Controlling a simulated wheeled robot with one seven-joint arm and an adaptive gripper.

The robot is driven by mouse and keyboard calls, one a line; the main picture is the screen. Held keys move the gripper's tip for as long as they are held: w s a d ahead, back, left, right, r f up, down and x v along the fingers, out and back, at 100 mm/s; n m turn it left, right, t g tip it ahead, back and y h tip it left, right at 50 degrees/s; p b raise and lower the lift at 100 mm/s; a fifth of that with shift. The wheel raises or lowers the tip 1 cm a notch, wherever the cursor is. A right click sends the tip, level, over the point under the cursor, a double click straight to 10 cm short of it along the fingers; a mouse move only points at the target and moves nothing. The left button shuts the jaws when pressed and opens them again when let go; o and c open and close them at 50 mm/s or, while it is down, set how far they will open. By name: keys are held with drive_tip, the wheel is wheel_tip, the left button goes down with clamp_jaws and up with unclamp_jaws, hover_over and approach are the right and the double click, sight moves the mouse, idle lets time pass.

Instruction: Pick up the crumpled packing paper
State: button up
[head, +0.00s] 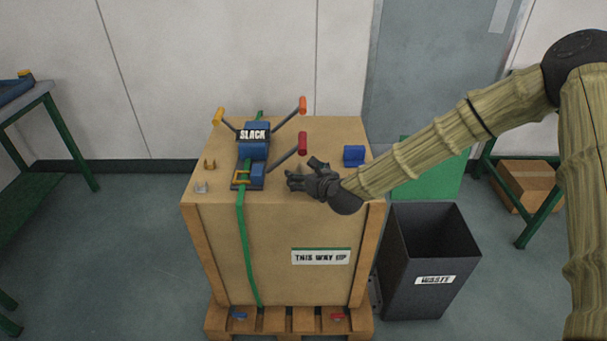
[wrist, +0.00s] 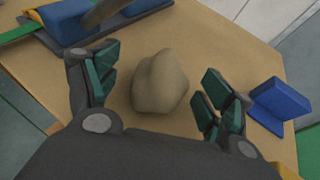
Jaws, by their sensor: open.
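The crumpled packing paper (wrist: 160,82) is a tan, lumpy ball on the top of the crate, in the middle of the wrist view. My gripper (wrist: 156,92) is open, with one finger pad to the left of the paper and the other to its right. Gaps show between the paper and both fingers. In the head view my gripper (head: 306,178) is low over the crate top, right of the strap ratchet. The paper cannot be made out there; the gripper seems to hide it.
The wooden crate (head: 318,225) stands on a pallet (head: 275,322). A ratchet (head: 252,155) with a green strap and coloured-tip levers lies left of my gripper. A dark waste bin (head: 425,290) stands right of the crate.

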drive_tip(key=shift+w+a+f, duration=0.25)
drive_tip(key=shift+w+f, duration=0.1)
drive_tip(key=shift+w, duration=0.25)
drive_tip(key=c, duration=0.9)
drive_tip(key=shift+o, duration=0.2)
drive_tip(key=shift+r, duration=0.15)
drive_tip(key=shift+r, duration=0.25)
drive_tip(key=s+d+b, duration=0.1)
drive_tip(key=s+d, duration=0.3)
drive_tip(key=s, duration=0.4)
drive_tip(key=s+d, duration=0.4)
drive_tip(key=s, duration=0.4)
drive_tip(key=shift+r+b, duration=0.4)
